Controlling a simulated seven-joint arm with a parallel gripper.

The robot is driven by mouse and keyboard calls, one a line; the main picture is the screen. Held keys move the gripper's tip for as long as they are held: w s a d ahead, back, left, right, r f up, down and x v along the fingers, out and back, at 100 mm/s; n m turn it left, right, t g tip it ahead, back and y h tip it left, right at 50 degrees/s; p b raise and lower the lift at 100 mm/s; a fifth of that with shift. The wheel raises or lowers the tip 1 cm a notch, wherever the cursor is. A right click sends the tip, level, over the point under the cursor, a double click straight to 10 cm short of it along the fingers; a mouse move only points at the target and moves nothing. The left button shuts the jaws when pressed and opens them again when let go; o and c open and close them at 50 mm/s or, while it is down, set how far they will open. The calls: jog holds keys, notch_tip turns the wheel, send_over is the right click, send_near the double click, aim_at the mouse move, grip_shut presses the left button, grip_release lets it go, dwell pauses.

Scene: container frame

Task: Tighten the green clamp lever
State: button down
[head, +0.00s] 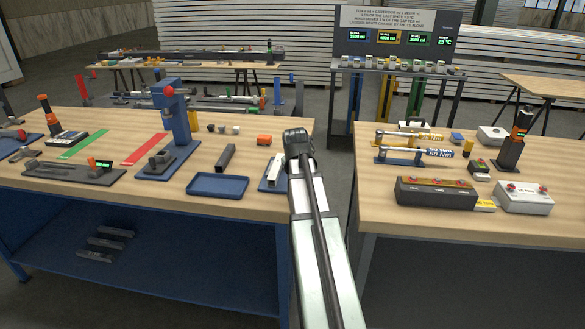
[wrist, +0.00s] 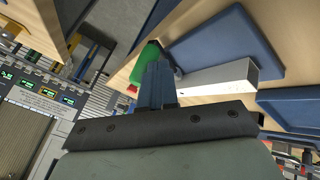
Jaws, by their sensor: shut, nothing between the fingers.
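The green clamp lever (wrist: 148,56) shows in the wrist view just beyond my fingertips, partly hidden by them. My gripper (wrist: 154,70) is shut, with its blue-grey fingers together and nothing held. The fingertips overlap the lever in the picture; I cannot tell whether they touch it. A pale square bar (wrist: 218,79) lies right beside the fingers. In the head view, the blue fixture base (head: 267,184) with a pale bar (head: 275,168) stands at the left bench's right end. My arm covers part of it there and hides the lever and gripper.
A blue tray (head: 218,185) lies left of the fixture, with a dark bar (head: 227,157) behind it. A blue press (head: 177,120) stands farther left. A gap separates the left bench (head: 110,195) from the right bench (head: 470,225), which holds boxes and tools.

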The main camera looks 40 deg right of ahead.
jog(key=shift+d+n, duration=0.4)
jog(key=shift+d, duration=0.1)
jog(key=shift+w+d, duration=0.15)
jog(key=shift+d, duration=1.2)
jog(key=shift+w+d, duration=0.1)
jog(key=shift+d, duration=0.15)
jog(key=shift+r, duration=0.1)
jog(key=s+d+v, duration=0.1)
jog(key=v, duration=0.8)
jog(key=shift+s+d+r, duration=0.2)
jog(key=shift+s+r, duration=0.1)
jog(key=shift+s, duration=0.2)
